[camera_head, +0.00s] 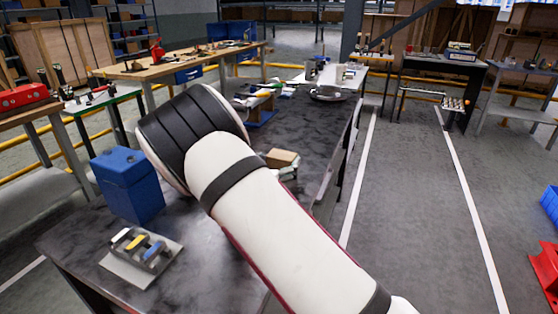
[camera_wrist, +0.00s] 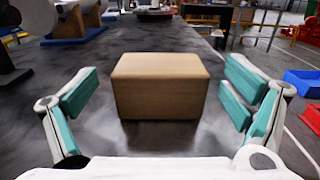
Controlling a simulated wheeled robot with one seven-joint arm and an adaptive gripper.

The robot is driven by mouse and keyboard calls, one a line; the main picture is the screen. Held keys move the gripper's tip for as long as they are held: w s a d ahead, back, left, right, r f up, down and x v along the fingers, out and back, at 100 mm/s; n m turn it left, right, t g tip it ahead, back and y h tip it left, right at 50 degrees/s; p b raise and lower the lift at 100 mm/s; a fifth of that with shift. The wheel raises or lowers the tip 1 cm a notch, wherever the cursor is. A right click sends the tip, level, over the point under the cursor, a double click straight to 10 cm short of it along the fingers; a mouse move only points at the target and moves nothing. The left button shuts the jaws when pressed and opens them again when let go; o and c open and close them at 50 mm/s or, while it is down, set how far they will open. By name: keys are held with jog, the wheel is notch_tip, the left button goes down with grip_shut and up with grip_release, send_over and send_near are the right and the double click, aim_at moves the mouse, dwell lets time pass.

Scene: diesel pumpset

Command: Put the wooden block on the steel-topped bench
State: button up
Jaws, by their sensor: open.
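The wooden block (camera_wrist: 160,88) is a plain tan box resting on the dark steel-topped bench (camera_wrist: 110,60). In the wrist view it sits between and beyond my gripper's teal-padded fingers. My gripper (camera_wrist: 162,98) is open, with a finger on each side and a visible gap to the block. In the head view the block (camera_head: 282,158) shows just right of my arm, on the bench (camera_head: 185,250).
A blue-based item (camera_head: 262,110) and a round dish-like part (camera_head: 327,93) stand farther back. Open floor lies to the right.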

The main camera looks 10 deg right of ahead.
jog(key=v, duration=1.1)
jog(key=shift+p, duration=0.4)
jog(key=s+d+r+m+g+h, duration=0.1)
jog(key=d, duration=0.1)
jog(key=s+d+r+m+g, duration=0.1)
jog(key=d+r+m, duration=0.1)
jog(key=s+d+r+m+g+h, duration=0.1)
jog(key=d+m, duration=0.1)
jog(key=shift+d+r+g+h, duration=0.25)
jog(key=shift+r+g+h, duration=0.05)
jog(key=s+d+r+m+g+y, duration=0.1)
jog(key=s+d+r+m+g, duration=0.3)
jog(key=s, duration=0.4)
jog(key=s+d+r+m+g+y, duration=0.1)
jog(key=s+d+m+g+y, duration=0.2)
jog(key=s+m, duration=0.35)
jog(key=s+d+r+m+g, duration=0.3)
jog(key=s+d+m+g, duration=0.15)
jog(key=s, duration=0.35)
jog(key=s+a+r+m+t+y, duration=0.1)
jog(key=s+a+m+y, duration=0.3)
jog(key=s, duration=0.5)
jog(key=s+a+r+m+t+y, duration=0.1)
jog(key=s+a+m+y, duration=0.3)
jog(key=s, duration=0.5)
jog(key=shift+s+a+m+y, duration=0.3)
jog(key=shift+a+m+y, duration=0.1)
jog(key=shift+a+y, duration=0.4)
jog(key=shift+r+t, duration=0.1)
jog(key=shift+t, duration=0.15)
